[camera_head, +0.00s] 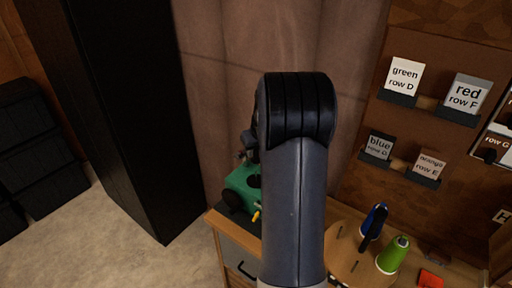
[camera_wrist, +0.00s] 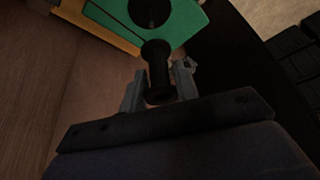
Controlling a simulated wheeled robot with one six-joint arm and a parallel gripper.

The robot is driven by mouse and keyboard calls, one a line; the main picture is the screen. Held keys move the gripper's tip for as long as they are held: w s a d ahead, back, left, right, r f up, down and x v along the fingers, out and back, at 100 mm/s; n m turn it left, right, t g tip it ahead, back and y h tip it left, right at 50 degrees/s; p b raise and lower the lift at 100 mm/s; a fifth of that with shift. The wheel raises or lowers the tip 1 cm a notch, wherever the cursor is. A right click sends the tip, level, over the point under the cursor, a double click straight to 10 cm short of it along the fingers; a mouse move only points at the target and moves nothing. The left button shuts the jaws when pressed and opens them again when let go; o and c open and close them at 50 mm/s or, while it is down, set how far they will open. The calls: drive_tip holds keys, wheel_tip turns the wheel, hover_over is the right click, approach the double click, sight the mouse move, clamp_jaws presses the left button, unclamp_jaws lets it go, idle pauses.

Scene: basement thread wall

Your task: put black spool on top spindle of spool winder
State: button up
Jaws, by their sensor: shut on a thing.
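My gripper (camera_wrist: 158,82) is shut on the black spool (camera_wrist: 156,62), which sits between its two grey fingers in the wrist view. The spool's far end overlaps the lower edge of the green spool winder (camera_wrist: 186,22); I cannot tell whether they touch. A dark round part shows on the winder's green face beyond the spool. In the head view the green winder (camera_head: 238,188) stands on the bench corner, left of my arm, with dark round parts and a small yellow piece low at its front. My arm hides part of the winder and most of the gripper there; the top spindle is not clear.
The wooden bench (camera_head: 220,222) holds a round wooden stand (camera_head: 349,262) with a blue spool (camera_head: 374,219) and a green spool (camera_head: 393,254). Labelled shelves (camera_head: 397,97) hang on the right wall. A tall black cabinet (camera_head: 128,110) stands left, with open floor before it.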

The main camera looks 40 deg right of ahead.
drive_tip(key=shift+f+b, duration=2.1)
drive_tip(key=shift+f, duration=1.6)
drive_tip(key=shift+f+b, duration=0.6)
drive_tip(key=shift+f, duration=0.1)
drive_tip(key=shift+f+b, duration=0.15)
drive_tip(key=shift+b, duration=0.15)
drive_tip(key=shift+f, duration=0.15)
drive_tip(key=o, duration=1)
drive_tip(key=b+v, duration=0.1)
drive_tip(key=v, duration=0.9)
drive_tip(key=shift+r, duration=0.4)
drive_tip(key=shift+s, duration=0.1)
